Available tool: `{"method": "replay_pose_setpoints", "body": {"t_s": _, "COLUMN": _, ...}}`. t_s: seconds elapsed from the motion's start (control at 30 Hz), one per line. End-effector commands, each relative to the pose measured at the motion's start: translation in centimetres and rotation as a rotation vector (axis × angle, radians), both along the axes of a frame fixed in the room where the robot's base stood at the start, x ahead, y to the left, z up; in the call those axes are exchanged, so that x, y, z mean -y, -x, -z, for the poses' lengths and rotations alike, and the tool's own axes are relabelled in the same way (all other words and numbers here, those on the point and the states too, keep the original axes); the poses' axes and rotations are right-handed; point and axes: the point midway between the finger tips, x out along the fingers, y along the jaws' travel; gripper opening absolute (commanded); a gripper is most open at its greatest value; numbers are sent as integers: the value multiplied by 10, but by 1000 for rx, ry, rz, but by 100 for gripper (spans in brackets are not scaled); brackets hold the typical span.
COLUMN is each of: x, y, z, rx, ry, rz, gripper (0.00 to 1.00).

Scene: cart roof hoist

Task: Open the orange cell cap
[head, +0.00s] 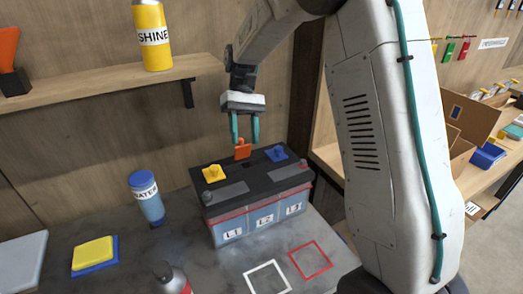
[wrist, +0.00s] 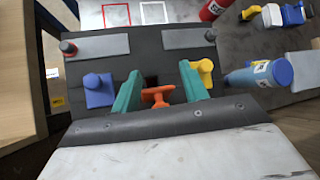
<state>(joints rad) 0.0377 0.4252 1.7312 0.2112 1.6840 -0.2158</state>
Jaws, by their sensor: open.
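The orange cell cap (head: 242,150) is tipped up at the back edge of the black battery top, beside a dark square opening (head: 250,164). In the wrist view the orange cap (wrist: 157,97) shows between the fingers, with the dark opening (wrist: 152,82) just beyond it. My gripper (head: 246,141) is open and points down, its teal fingers on either side of the cap with gaps between. In the wrist view my gripper (wrist: 158,70) partly covers the battery top. The battery (head: 232,227) stands on the grey bench.
A yellow cap (head: 213,173) and a blue cap (head: 277,152) flank the opening, lying flat. A blue water bottle (head: 148,200) stands left of the battery. A shelf with a yellow SHINE bottle (head: 152,35) is behind, to the left. Red and white outlined squares mark the bench front.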

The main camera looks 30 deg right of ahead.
Motion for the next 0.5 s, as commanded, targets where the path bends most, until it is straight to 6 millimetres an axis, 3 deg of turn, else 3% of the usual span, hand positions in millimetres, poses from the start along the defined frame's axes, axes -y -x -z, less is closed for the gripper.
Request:
{"method": "replay_pose_setpoints", "body": {"t_s": 0.3, "x": -1, "y": 74, "z": -8, "rx": 1, "ry": -1, "rz": 0, "gripper": 44}}
{"method": "replay_pose_setpoints", "body": {"t_s": 0.5, "x": -1, "y": 99, "z": -10, "rx": 0, "ry": -1, "rz": -1, "gripper": 44}}
